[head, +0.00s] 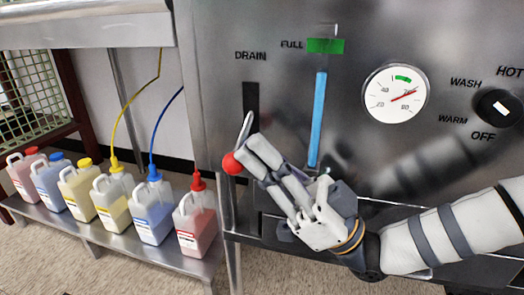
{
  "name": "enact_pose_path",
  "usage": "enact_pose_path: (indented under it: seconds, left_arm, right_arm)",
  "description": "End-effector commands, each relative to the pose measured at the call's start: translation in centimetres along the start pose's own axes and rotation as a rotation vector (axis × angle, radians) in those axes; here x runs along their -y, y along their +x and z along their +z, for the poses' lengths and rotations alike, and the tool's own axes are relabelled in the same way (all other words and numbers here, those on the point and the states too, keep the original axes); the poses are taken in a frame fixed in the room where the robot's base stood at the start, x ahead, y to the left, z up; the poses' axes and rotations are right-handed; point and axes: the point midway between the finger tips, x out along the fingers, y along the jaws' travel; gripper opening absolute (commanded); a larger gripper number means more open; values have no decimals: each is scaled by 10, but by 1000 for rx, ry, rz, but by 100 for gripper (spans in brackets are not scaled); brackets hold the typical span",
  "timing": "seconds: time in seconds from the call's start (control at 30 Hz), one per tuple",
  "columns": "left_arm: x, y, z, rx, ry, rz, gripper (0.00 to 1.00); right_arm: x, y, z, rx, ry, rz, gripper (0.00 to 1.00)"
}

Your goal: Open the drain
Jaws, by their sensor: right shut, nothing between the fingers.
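The drain lever is a bent metal rod with a red ball knob (232,163), in the head view left of centre. Its rod runs up towards a dark vertical slot (250,98) under the word DRAIN on the steel front panel. The knob hangs low, at about the slot's bottom. My right gripper (250,153) comes in from the right and is shut and empty. Its fingertips are right beside the knob and overlap part of the rod; I cannot tell whether they touch. The fingers hide the slot's lower end. My left gripper is out of view.
A blue level column (317,120) reaches nearly to the green FULL mark (325,46). A round gauge (396,93) and a black selector knob (497,107) are at right. Several jugs stand on a low steel shelf (110,240), some with hoses.

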Motion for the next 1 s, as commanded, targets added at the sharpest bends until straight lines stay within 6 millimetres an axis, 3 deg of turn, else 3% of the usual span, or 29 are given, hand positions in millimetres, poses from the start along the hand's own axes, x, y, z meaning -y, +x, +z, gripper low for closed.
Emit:
enact_pose_path:
  seconds: [0.43,0.57,1.0]
  left_arm:
    - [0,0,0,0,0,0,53]
    - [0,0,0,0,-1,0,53]
    - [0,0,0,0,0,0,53]
  right_arm:
    - [0,0,0,0,1,0,0]
    - [0,-11,0,1,0,1,0]
    - [-7,-83,-67,-1,-2,2,0]
